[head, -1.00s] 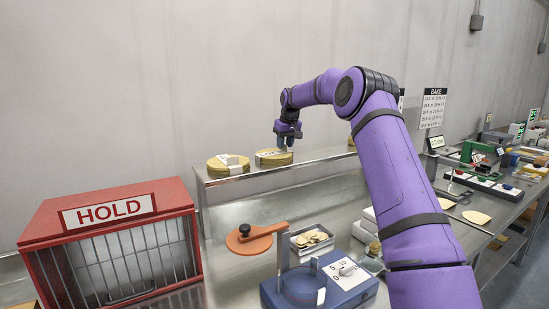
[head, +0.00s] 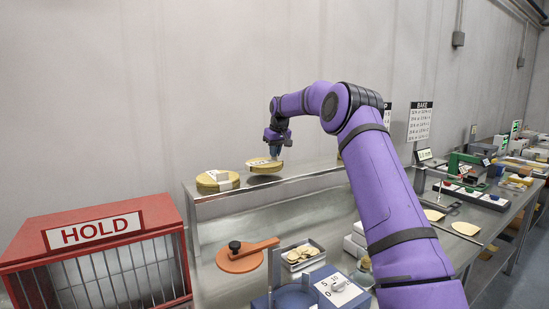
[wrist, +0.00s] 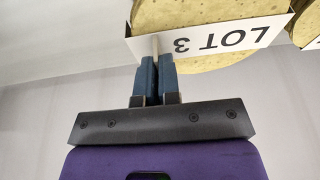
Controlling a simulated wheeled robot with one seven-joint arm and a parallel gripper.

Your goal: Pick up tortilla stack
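A yellow tortilla stack (head: 264,168) with a white paper band is at the upper metal shelf, slightly tilted and seemingly just clear of the surface. In the wrist view the stack (wrist: 195,14) shows its band printed "LOT 3". My gripper (head: 276,152) is above the stack's right side. In the wrist view my gripper's blue fingers (wrist: 158,62) are close together on a thin pale tab that joins the band. A second banded stack (head: 217,183) sits on the shelf to the left; part of a stack (wrist: 311,30) also shows at the wrist view's right edge.
The upper shelf (head: 310,172) runs along the wall. Below are an orange round press (head: 240,262), a tray of chips (head: 300,254) and a blue device (head: 335,291). A red HOLD cage (head: 95,230) stands at left.

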